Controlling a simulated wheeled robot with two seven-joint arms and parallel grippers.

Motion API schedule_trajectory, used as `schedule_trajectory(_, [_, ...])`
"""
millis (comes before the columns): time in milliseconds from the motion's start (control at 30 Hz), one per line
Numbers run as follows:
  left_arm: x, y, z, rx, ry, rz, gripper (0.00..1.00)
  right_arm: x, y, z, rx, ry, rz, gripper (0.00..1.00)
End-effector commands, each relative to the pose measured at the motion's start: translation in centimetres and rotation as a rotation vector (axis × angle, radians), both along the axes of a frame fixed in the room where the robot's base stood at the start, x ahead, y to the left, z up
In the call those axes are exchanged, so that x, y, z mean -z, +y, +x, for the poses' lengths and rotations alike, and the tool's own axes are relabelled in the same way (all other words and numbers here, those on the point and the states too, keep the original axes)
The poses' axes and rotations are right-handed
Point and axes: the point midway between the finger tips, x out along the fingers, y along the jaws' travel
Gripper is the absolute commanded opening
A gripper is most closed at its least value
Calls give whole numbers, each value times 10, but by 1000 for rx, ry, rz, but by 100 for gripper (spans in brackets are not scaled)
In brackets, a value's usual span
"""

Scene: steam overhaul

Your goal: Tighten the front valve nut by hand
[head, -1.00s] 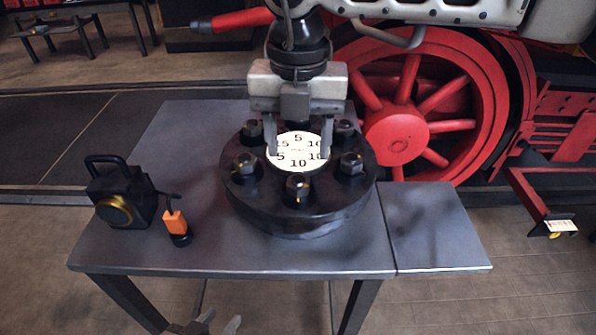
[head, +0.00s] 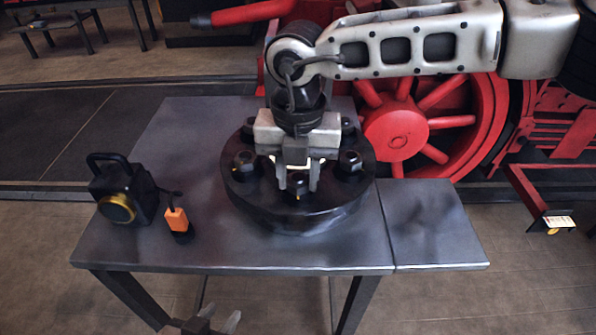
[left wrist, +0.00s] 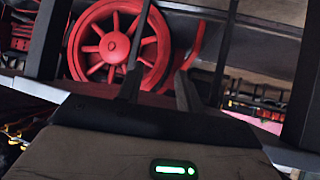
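The black round valve flange (head: 240,203) sits on the grey table, with a ring of dark nuts on top. The front valve nut (head: 298,184) is at the near edge of the ring. My right gripper (head: 299,187) points down over it from above, one finger on each side, and appears closed on its sides. The wrist covers most of the white dial in the flange's middle. My left gripper (head: 208,325) is low at the bottom edge in the head view, below the table front. Its fingers stand apart and empty in the left wrist view (left wrist: 160,85).
A black lantern (head: 122,192) and a small orange-and-black object (head: 177,222) stand on the left of the table (head: 330,255). The side leaf (head: 435,225) at right is bare. A red-wheeled locomotive (head: 440,125) stands behind.

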Motion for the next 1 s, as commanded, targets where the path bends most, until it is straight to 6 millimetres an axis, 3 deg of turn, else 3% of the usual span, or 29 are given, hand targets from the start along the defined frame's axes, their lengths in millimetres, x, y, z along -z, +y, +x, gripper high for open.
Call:
schedule_trajectory(467, [11,-2,3,-3,-14,-24,36,4,0,0,113,-1,0,10])
schedule_trajectory(1000, [36,-11,4,-26,-49,-119,36,5,2,1,590,-1,1,10])
